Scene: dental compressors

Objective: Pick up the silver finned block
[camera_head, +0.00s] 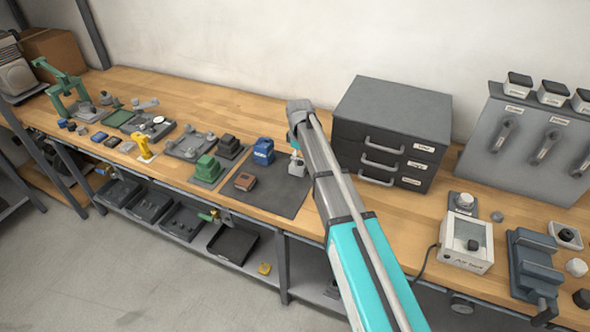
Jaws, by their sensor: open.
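A small silver-grey block (297,169) stands on the dark mat at its right side, beside my arm. It looks like the silver finned block, but its fins are too small to make out. My arm reaches in from the lower right, and its far end bends down over this block. My gripper (296,155) is just above or around the block, small and partly hidden by my arm. It is open. I cannot tell whether the fingers touch the block.
A blue block (263,151), a brown block (245,181) and a green block (206,168) stand close by on the left. A dark drawer cabinet (392,110) rises right behind my arm. The front of the dark mat (270,203) is clear.

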